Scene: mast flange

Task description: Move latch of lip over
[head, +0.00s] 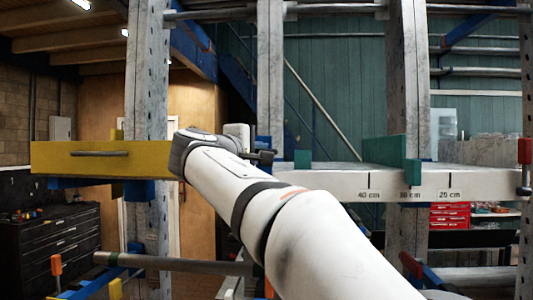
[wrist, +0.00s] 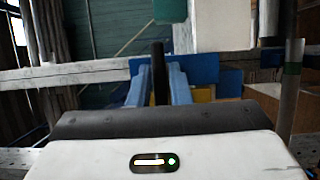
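A pale lip beam (head: 340,184) with cm marks runs across the right half of the head view. A dark latch-like bar (head: 263,158) shows at its left end, beside the tip of my white arm. In the wrist view a dark upright bar (wrist: 160,75) stands between the two blue fingers of my gripper (wrist: 160,88). The fingers flank the bar closely; whether they press on it I cannot tell. A blue plate (wrist: 203,70) is just behind, to the right. In the head view my arm hides the fingers and part of the latch area.
A yellow beam (head: 60,158) with a dark rod (head: 100,153) lies left of my wrist. Green blocks (head: 385,150) sit on the lip beam. Perforated posts (head: 408,80) rise behind it. A grey pipe (head: 170,262) runs low at left; a black drawer cabinet (head: 50,245) stands there.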

